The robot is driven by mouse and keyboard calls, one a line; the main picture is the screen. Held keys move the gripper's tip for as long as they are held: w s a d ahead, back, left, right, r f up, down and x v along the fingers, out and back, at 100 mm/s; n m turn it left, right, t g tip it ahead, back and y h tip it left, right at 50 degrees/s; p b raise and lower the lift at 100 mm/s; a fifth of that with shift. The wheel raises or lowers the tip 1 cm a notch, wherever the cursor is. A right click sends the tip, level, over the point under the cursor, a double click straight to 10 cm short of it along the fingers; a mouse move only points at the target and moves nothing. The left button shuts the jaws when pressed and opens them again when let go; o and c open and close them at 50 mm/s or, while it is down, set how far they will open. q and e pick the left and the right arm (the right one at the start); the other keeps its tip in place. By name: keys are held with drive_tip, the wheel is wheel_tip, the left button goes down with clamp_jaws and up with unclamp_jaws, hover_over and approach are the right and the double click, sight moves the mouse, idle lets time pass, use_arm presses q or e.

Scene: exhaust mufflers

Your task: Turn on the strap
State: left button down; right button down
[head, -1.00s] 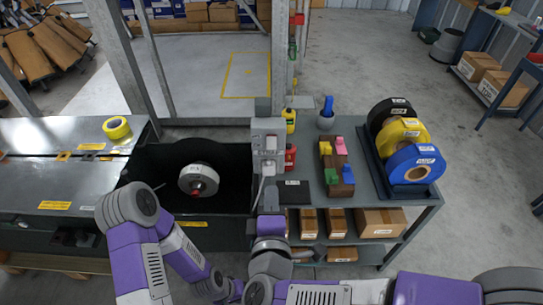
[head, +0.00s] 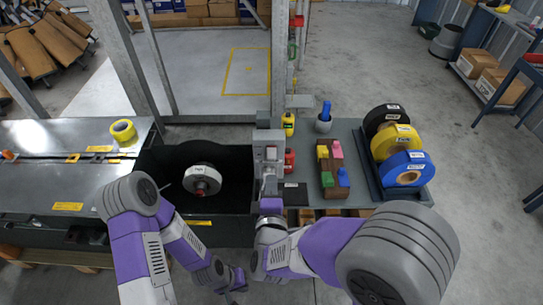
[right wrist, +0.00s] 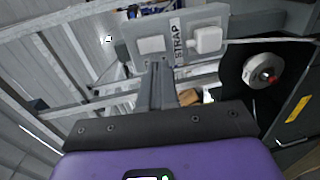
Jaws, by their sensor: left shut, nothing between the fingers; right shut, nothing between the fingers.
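A grey control box (head: 267,145) stands on a post at the right end of the black bin. In the right wrist view its panel (right wrist: 178,32) carries a STRAP label (right wrist: 178,41) between two pale square parts, one left (right wrist: 151,45) and one right (right wrist: 206,39). My right gripper (right wrist: 158,70) is shut and empty, its tips just below the panel near the left square; I cannot tell whether they touch. In the head view the right gripper (head: 269,188) is just in front of the box. My left gripper (head: 238,279) is shut and empty, low in front of the bench.
A white roll (head: 202,180) with a red hub sits in the black bin (head: 225,205). Yellow tape (head: 123,130) lies on the metal bench. At right, a grey table holds colored blocks (head: 333,170), bottles and a rack of large rolls (head: 402,168).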

sight(271, 158)
drive_tip(key=w, duration=0.2)
drive_tip(key=w+b, duration=0.1)
drive_tip(key=w, duration=0.1)
drive_tip(key=w+f, duration=0.1)
drive_tip(key=w, duration=0.1)
drive_tip(key=shift+w, duration=0.7)
drive_tip(key=shift+b, duration=0.3)
